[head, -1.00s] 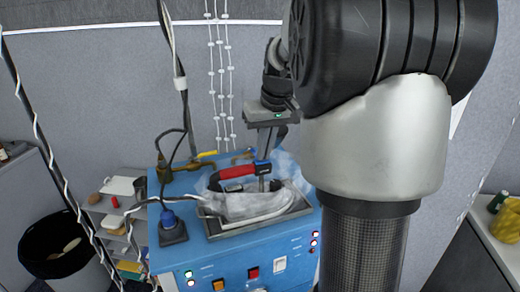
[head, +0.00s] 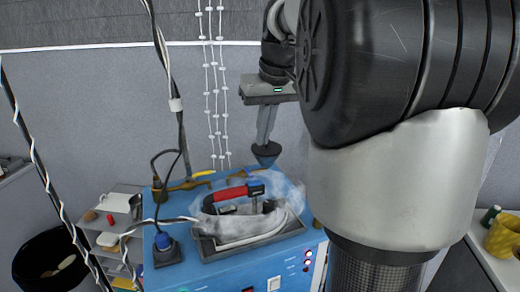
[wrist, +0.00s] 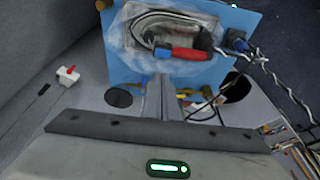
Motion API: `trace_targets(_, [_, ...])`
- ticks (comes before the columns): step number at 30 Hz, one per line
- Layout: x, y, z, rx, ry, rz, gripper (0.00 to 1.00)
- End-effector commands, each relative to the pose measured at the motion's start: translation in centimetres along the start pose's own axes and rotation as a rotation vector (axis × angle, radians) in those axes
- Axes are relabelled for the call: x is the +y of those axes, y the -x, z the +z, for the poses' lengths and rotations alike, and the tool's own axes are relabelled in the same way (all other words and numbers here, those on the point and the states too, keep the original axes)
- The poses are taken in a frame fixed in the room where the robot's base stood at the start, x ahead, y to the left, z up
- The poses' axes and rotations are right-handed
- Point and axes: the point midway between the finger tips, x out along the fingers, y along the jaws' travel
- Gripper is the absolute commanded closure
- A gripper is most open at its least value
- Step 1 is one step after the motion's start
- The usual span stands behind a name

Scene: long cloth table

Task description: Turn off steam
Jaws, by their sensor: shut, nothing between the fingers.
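A blue ironing station (head: 262,262) holds a steam iron with a red and black handle (head: 232,193) on its grey rest (head: 212,246). The iron also shows upside down in the wrist view (wrist: 185,53). Whitish steam (head: 285,192) hangs around the iron in both views. My gripper (head: 264,140) is shut and empty, pointing down behind the iron. A dark cone-shaped knob (head: 266,153) appears right at the fingertips in the head view. In the wrist view a dark round disc (wrist: 118,97) lies left of my fingers. I cannot tell whether the fingers touch the knob.
Cables rise at the left, with a blue plug (head: 163,241) on the station's left side. Brassy pipework (head: 180,186) runs along its back edge. Lit buttons and a white switch (head: 274,284) are on the front. A black bin (head: 50,262) and shelves stand at the left.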

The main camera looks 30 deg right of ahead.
Motion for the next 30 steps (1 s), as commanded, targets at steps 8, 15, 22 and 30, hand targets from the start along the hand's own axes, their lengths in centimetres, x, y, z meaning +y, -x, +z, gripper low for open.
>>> trace_targets(8, [0.0,1.6,0.0,-0.001,0.0,0.0,1.0])
trace_targets(15, [0.0,1.6,0.0,0.0,0.0,0.0,1.0])
trace_targets(22, [-0.1,0.4,0.0,-0.001,0.002,0.004,1.0])
trace_targets(30, [-0.8,1.0,0.0,0.001,0.001,0.001,1.0])
